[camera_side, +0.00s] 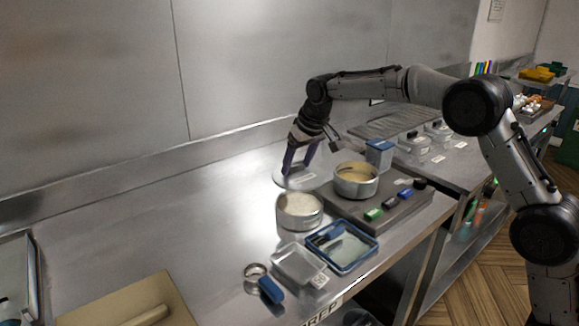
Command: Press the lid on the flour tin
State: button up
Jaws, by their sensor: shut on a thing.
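My gripper (297,170), with purple fingers, points down and is shut on a pale round lid (301,182). The lid is close above or at the steel counter, behind the flour tin; I cannot tell if it touches the counter. The flour tin (299,222) is a round metal tin, open at the top, with white contents. It stands upright in front of the lid, left of a grey board. The lid is apart from the tin's rim in this view.
A second round tin (356,190) with yellowish contents stands on the grey board (406,212), near a blue box (379,152) and small coloured blocks. A blue-rimmed tray (366,258), a clear container (299,268) and a metal ring (255,270) lie in front.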

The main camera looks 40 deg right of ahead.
jog(key=shift+d+f, duration=0.15)
jog(key=shift+d, duration=0.05)
jog(key=shift+f, duration=3.1)
jog(key=shift+f, duration=0.15)
jog(key=o, duration=1.3)
jog(key=shift+r, duration=3.5)
jog(key=shift+c, duration=0.4)
